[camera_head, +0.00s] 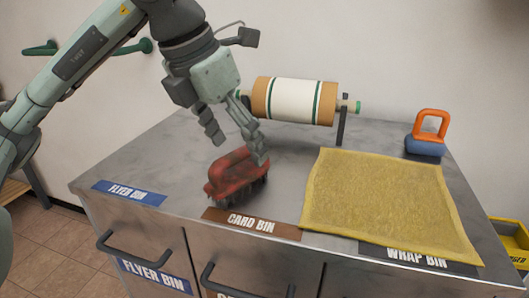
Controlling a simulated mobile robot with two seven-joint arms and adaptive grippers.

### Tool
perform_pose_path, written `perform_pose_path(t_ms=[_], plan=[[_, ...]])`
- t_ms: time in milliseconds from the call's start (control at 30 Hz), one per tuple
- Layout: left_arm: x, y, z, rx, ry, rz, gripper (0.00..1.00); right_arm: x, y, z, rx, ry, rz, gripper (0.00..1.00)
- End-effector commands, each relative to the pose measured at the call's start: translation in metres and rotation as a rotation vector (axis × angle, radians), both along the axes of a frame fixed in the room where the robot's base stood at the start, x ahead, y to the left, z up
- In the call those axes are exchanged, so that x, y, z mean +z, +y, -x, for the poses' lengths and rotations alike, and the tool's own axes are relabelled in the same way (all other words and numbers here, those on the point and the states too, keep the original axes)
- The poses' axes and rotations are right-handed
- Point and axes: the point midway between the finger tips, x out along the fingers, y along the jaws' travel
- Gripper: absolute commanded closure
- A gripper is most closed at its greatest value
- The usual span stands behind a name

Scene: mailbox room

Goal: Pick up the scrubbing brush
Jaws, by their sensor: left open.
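The scrubbing brush (236,175) has a red body and dark bristles. It sits on the grey metal cabinet top (155,160), bristles down, behind the brown card bin label. My left gripper (238,150) comes in from the upper left, open, with its fingers pointing down. One finger is at the brush's right side and the other is above and behind its left part. I cannot tell whether either finger touches the brush. My right gripper is not in view.
A yellow cloth (385,205) covers the right part of the top. A paper roll on a stand (295,101) is at the back. A blue block with an orange handle (427,132) stands at the back right. The left part of the top is clear.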

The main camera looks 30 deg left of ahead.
Motion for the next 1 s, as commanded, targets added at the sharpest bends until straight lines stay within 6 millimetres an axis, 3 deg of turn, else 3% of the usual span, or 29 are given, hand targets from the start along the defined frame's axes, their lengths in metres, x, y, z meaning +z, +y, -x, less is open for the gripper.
perform_pose_path(t_ms=[167, 633, 933, 1000], plan=[[-0.010, 0.001, -0.004, 0.006, -0.002, -0.009, 0.29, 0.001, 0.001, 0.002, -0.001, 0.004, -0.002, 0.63], [-0.066, 0.004, -0.026, 0.005, -0.001, -0.007, 0.29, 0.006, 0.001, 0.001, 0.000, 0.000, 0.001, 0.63], [-0.072, 0.003, -0.029, 0.004, -0.003, -0.007, 0.29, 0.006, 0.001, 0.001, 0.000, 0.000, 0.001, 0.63], [-0.072, 0.003, -0.029, 0.004, -0.003, -0.007, 0.35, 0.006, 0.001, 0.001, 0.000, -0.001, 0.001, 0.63]])
